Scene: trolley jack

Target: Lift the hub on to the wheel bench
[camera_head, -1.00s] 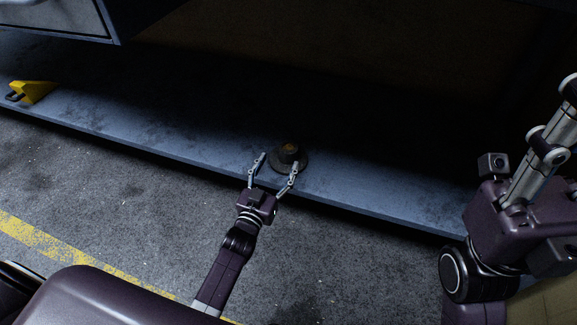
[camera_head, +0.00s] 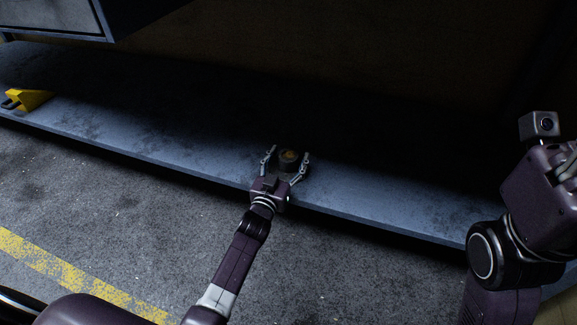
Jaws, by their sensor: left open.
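The hub (camera_head: 289,156) is a dark round part with a brownish centre. It sits on the low blue-grey shelf (camera_head: 395,207), close to the front edge. My left gripper (camera_head: 287,157) is open, with one finger on either side of the hub. I cannot tell whether the fingers touch it. The hub's lower front is partly hidden by the gripper. My right arm (camera_head: 535,200) shows at the right edge, but its gripper fingers are out of view. I cannot make out which surface is the wheel bench.
A yellow object (camera_head: 30,99) with a dark handle lies at the shelf's left end. A grey cabinet or drawer (camera_head: 55,18) overhangs at the upper left. The back of the shelf is in deep shadow. Grey floor with a worn yellow line (camera_head: 70,275) lies in front.

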